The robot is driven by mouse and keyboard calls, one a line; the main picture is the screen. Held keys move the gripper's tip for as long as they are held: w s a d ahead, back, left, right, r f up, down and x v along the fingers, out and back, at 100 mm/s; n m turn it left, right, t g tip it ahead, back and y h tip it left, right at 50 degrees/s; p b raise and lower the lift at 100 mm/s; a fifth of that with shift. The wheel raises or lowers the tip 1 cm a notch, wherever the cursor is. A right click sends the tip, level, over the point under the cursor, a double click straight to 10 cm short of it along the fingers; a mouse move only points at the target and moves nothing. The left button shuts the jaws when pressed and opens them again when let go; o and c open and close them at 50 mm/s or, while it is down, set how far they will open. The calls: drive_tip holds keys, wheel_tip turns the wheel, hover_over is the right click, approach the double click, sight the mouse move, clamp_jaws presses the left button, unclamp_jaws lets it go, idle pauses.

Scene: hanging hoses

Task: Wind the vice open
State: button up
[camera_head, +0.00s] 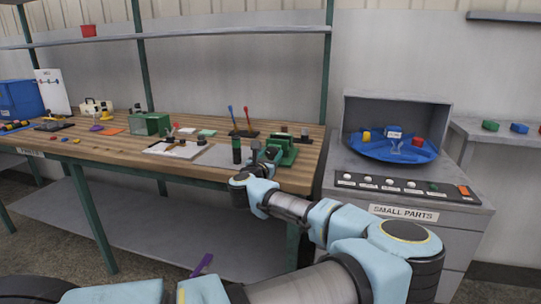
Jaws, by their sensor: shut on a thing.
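A green vice (283,153) stands on the wooden workbench (110,145) near its right front corner. My arm reaches from the lower right to the bench's front edge. My gripper (263,160) is at the front of the vice, low by its handle side, and is shut on a part there. That part looks like the vice handle, but it is small and mostly hidden by my wrist. I cannot tell how far apart the vice jaws are.
A grey plate (217,156) and a dark green cylinder (237,150) are left of the vice. Behind stand red and blue-handled tools (245,120). A green box (150,124) is farther left. A small-parts cabinet (400,190) with a blue tray (372,148) stands right.

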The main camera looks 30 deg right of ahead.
clamp_jaws()
